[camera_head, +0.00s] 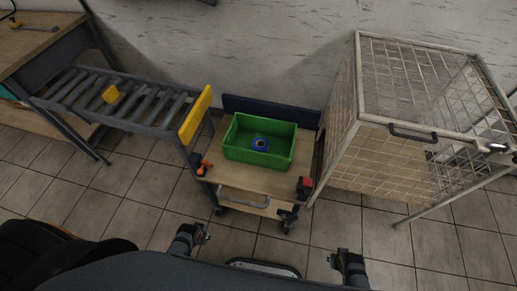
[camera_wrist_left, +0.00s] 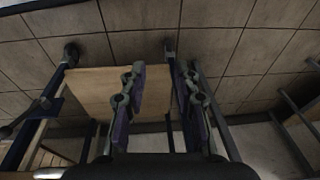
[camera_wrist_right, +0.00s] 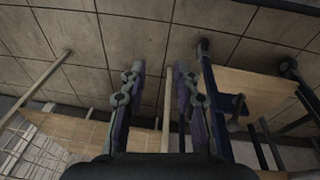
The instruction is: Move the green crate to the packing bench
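The green crate (camera_head: 231,151) sits upright on the wooden top of a low wheeled cart (camera_head: 232,180) in the head view. A blue ring-shaped object (camera_head: 260,144) lies inside it. My left gripper (camera_head: 197,236) is low in the head view, in front of the cart and apart from the crate. In the left wrist view its two fingers (camera_wrist_left: 160,75) stand apart with nothing between them. My right gripper (camera_head: 341,262) is in front and to the right of the cart. Its fingers (camera_wrist_right: 160,72) are also apart and empty. I cannot tell which surface is the packing bench.
A roller conveyor (camera_head: 130,97) with a yellow end plate (camera_head: 196,115) adjoins the cart's left. A wood-topped table (camera_head: 32,42) stands at the far left. A wire mesh cage (camera_head: 420,90) stands close on the right. Tiled floor (camera_head: 145,200) is clear in front.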

